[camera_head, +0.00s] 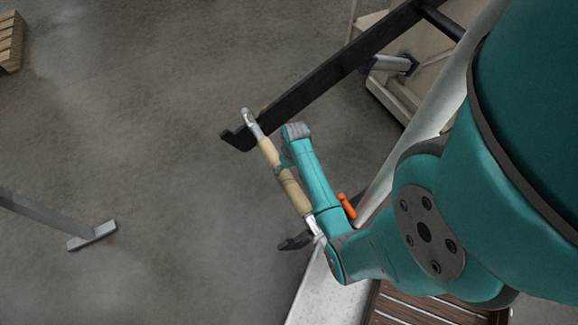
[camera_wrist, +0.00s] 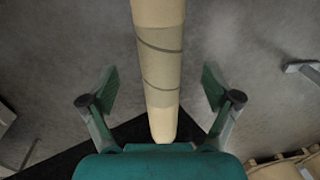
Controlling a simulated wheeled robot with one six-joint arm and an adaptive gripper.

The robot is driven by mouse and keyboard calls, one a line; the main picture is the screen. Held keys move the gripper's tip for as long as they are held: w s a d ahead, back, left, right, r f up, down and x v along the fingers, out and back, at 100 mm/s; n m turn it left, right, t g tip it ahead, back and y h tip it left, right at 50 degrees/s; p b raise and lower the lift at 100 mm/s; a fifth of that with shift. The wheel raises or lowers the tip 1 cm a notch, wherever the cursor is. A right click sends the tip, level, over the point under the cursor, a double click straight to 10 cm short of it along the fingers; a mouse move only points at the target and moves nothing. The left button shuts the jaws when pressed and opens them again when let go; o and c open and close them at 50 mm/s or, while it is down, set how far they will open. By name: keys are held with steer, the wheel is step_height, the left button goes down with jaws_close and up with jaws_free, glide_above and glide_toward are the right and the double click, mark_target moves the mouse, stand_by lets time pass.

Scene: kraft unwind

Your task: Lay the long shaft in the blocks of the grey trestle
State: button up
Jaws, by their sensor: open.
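The long shaft (camera_head: 285,178) has a tan middle and bright metal ends. In the head view it slants past the front of my arm, its upper end by the tip of a black beam (camera_head: 310,90). In the wrist view its tan body (camera_wrist: 160,55) runs down between my fingers. My gripper (camera_wrist: 160,88) is open, one finger on each side of the shaft with gaps showing; I cannot tell how deep it sits between them. In the head view the gripper (camera_head: 283,160) is partly hidden. A grey bar with a foot (camera_head: 92,236), perhaps the trestle, shows at left; no blocks are visible.
A second dark hooked arm (camera_head: 294,241) is near the shaft's lower end. A small orange part (camera_head: 347,206) is beside my arm. A pale machine body (camera_head: 390,85) stands at upper right, and a wooden pallet (camera_head: 11,42) at upper left. The floor between is clear.

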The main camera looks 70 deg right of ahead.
mark_target(286, 176)
steer(key=f, duration=0.6)
steer(key=shift+w+a+f, duration=0.25)
steer(key=shift+a, duration=0.05)
steer(key=c, duration=1.5)
steer(key=o, duration=0.9)
steer(key=c, duration=0.8)
steer(key=shift+r, duration=0.1)
jaws_close()
steer(key=shift+r, duration=0.7)
steer(key=shift+r, duration=0.75)
